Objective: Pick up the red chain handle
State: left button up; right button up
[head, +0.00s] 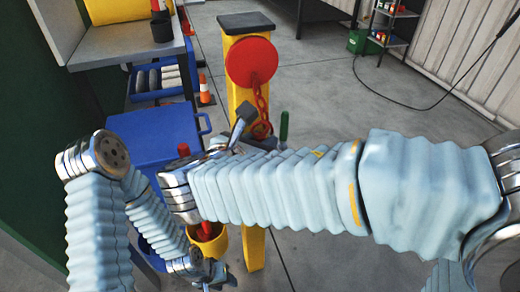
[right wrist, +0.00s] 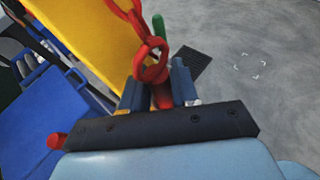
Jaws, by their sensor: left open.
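A red chain (head: 262,105) hangs from a red disc (head: 252,62) on a yellow post. In the right wrist view its links (right wrist: 150,62) run down to the red chain handle (right wrist: 162,97). The handle lies between the two fingers of my right gripper (right wrist: 158,92), which appear shut on it. In the head view my right arm's folded wrist hides most of that grip. My left gripper (head: 217,277) is open, low at the bottom left, beside a yellow bucket (head: 216,249).
A blue bin (head: 155,135) stands left of the post (head: 240,98), below a grey worktop (head: 120,42). A green handle (head: 284,126) stands just right of the chain. Orange cones (head: 205,90) and a shelf (head: 390,30) stand behind. Floor at the right is mostly clear, with a black hose.

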grip_shut()
